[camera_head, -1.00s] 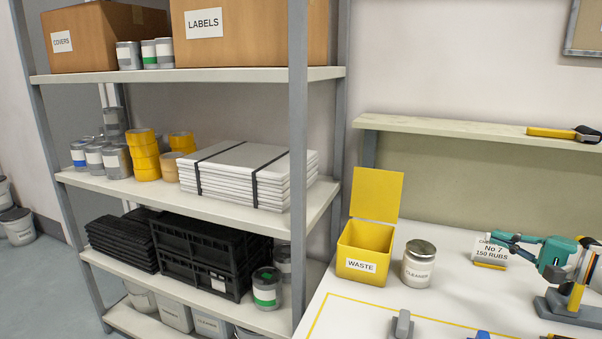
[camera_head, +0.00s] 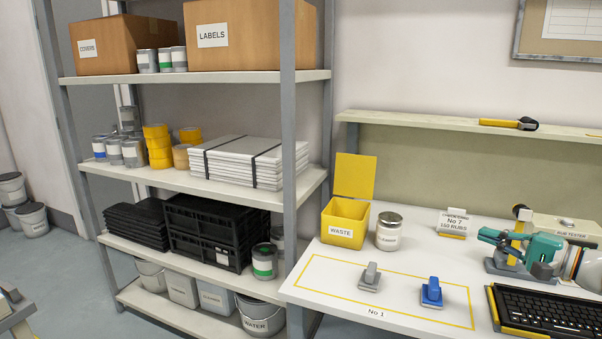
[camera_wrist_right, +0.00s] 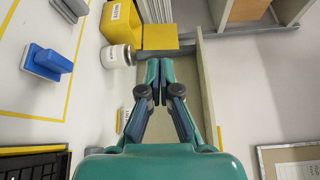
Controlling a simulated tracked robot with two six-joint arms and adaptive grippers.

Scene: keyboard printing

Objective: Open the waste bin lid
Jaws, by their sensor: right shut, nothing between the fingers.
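The yellow waste bin (camera_head: 344,232) stands on the bench beside the shelf rack. Its lid (camera_head: 354,176) stands upright at the back, and the bin's mouth is open. In the right wrist view the bin (camera_wrist_right: 122,22) and lid (camera_wrist_right: 160,37) show ahead of my fingertips. My right gripper (camera_head: 482,234), teal, is right of the bin, pointing left, apart from it. Its fingers (camera_wrist_right: 160,66) are together and empty in the wrist view. My left gripper is not in view.
A cleaner tin (camera_head: 389,232) stands close to the bin's right. A No 7 card (camera_head: 453,223) stands between tin and gripper. A grey block (camera_head: 370,278), blue block (camera_head: 432,292) and keyboard (camera_head: 548,312) lie toward the front. The rub tester (camera_head: 567,228) is at right.

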